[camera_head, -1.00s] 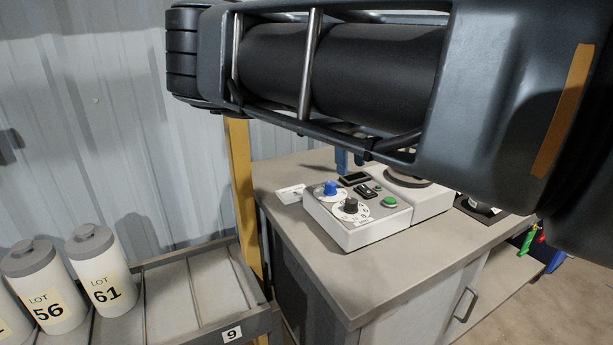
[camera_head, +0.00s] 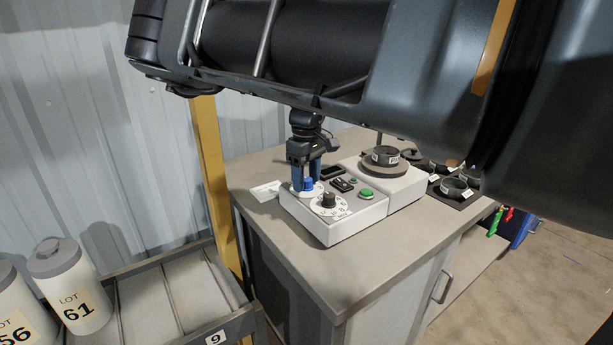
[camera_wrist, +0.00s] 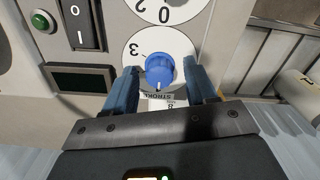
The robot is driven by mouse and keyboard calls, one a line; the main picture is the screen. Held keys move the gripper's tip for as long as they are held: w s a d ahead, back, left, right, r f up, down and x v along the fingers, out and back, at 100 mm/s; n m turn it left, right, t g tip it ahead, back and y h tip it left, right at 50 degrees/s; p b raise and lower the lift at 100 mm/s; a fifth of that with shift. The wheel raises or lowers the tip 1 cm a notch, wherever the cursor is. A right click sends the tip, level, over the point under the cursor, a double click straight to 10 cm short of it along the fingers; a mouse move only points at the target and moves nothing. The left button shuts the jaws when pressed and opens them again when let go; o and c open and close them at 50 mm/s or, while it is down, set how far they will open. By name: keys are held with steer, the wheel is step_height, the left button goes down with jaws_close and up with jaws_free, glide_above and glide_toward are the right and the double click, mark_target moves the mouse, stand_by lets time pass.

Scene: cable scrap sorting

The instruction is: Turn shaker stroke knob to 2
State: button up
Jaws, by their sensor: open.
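The blue stroke knob (camera_head: 308,184) stands on a white dial at the back left of the light grey control box (camera_head: 330,232). In the wrist view, the blue knob (camera_wrist: 159,72) sits on a dial (camera_wrist: 150,42) marked 3 at its upper left, with a STROKE label below. A white mark on the knob points down toward that label. Other dial numbers are hidden or unclear. My gripper (camera_wrist: 162,78) is open, its blue fingers on either side of the knob with small gaps. In the head view, my gripper (camera_head: 307,178) points down over the knob.
A black knob (camera_head: 329,200) on its own numbered dial is close by. A rocker switch (camera_head: 342,184) and a green button (camera_head: 366,192) are to the right. A shaker with a ring-shaped sieve (camera_head: 385,155) stands beyond. A yellow post (camera_head: 213,165) rises at the left.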

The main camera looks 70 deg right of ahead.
steer(key=shift+c, duration=0.2)
jaws_close()
stand_by(0.3)
steer(key=shift+r+m+p, duration=0.15)
steer(key=shift+m+p, duration=0.35)
steer(key=shift+p, duration=0.65)
steer(key=shift+s+p, duration=0.1)
steer(key=shift+p, duration=0.25)
steer(key=m+p, duration=0.2)
steer(key=m, duration=0.1)
steer(key=m+p, duration=0.2)
steer(key=m, duration=0.2)
steer(key=shift+f+m+p, duration=0.2)
steer(key=shift+m+p, duration=0.3)
steer(key=shift+m, duration=1.6)
